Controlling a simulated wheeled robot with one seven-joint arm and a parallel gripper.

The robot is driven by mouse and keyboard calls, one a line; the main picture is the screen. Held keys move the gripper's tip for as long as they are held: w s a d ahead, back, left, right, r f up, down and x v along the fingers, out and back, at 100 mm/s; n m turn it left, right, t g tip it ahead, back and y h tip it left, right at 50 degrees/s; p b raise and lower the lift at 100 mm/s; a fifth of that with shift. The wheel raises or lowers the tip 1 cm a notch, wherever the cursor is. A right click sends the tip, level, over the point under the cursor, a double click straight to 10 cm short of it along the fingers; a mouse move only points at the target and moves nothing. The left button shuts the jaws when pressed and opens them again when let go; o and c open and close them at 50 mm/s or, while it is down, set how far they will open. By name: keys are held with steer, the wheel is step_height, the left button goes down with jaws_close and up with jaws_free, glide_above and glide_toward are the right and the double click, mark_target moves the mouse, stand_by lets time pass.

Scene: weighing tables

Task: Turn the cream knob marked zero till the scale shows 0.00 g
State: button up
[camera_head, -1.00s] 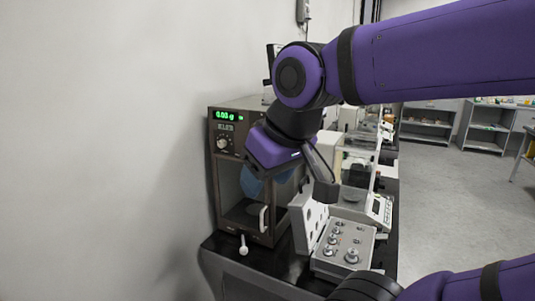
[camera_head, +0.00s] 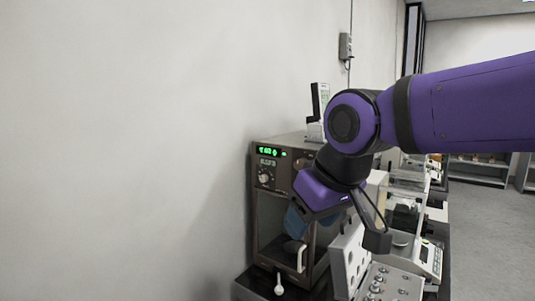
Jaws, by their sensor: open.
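The scale (camera_head: 296,143) is a dark brown cabinet with a glass front and a pale door handle (camera_head: 301,258). Its green lit display (camera_head: 269,151) is at the top left, with digits too blurred to read. A round pale knob (camera_head: 264,178) sits below the display on the front panel. A small white knob or lever (camera_head: 279,287) stands out at the foot of the cabinet. I cannot read a zero mark on either. My gripper (camera_head: 362,215) is open, in front of the cabinet's right side, apart from both knobs. One dark finger shows; the other is hidden.
An open case of metal weights (camera_head: 392,283) stands right of the scale, below my gripper. Other balances (camera_head: 428,258) line the bench behind it. A bare wall lies close on the left. The floor at the right is clear.

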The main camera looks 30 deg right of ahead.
steer(key=shift+w, duration=0.1)
steer(key=w+d+n+g+h, duration=0.2)
steer(key=w+d+g+h, duration=0.25)
steer(key=w+d, duration=0.4)
steer(key=n+t+h, duration=0.6)
steer(key=n+h, duration=0.2)
steer(key=h, duration=0.5)
glide_toward(262, 179)
steer(key=shift+g+y, duration=0.25)
steer(key=x, duration=0.9)
steer(key=shift+w+r, duration=0.15)
steer(key=shift+r, duration=0.1)
steer(key=shift+c, duration=0.3)
steer(key=c, duration=0.9)
